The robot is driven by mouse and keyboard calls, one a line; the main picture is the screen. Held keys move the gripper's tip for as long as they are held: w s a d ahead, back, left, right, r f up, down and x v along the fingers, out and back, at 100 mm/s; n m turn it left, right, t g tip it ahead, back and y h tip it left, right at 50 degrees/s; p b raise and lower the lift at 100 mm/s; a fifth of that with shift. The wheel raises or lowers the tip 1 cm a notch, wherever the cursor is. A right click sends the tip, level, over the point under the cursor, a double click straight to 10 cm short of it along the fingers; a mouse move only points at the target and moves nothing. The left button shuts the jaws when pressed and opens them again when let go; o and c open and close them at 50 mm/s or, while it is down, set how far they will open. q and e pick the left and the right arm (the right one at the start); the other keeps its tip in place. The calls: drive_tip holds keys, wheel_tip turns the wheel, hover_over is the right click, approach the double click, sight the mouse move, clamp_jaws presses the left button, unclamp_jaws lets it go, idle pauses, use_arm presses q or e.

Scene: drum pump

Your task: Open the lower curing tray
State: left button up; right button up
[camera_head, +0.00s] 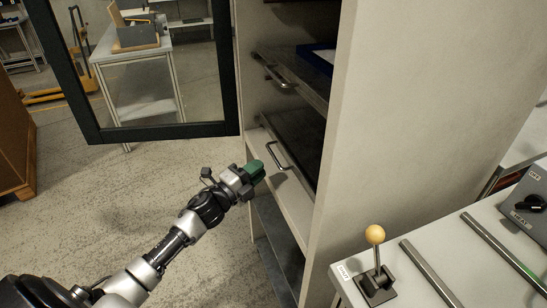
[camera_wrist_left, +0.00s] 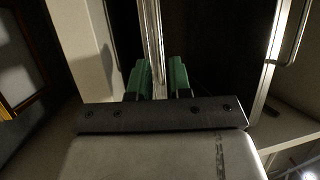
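The lower curing tray (camera_head: 300,135) is a dark slab inside the pale cabinet, with a bar handle (camera_head: 277,155) on its front. It looks pushed in. My left gripper (camera_head: 256,171), with green fingertips, is just in front of and slightly below this handle. In the left wrist view the two fingers (camera_wrist_left: 159,80) stand a little apart, with a bright metal bar (camera_wrist_left: 152,35) running between them. I cannot tell if this bar is the lower handle, or if the fingers press on it. My right gripper is out of view.
The upper tray (camera_head: 310,68) with its handle (camera_head: 281,77) is above. A dark-framed glass door (camera_head: 165,132) stands open at left. A worktable (camera_head: 415,255) with a yellow-knobbed lever (camera_head: 375,236) is at right.

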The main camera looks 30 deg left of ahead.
sight(274, 156)
use_arm(q)
drive_tip(key=x, duration=0.6)
drive_tip(key=shift+w+d, duration=0.1)
drive_tip(key=shift+w, duration=0.2)
clamp_jaws()
drive_tip(key=shift+f, duration=0.1)
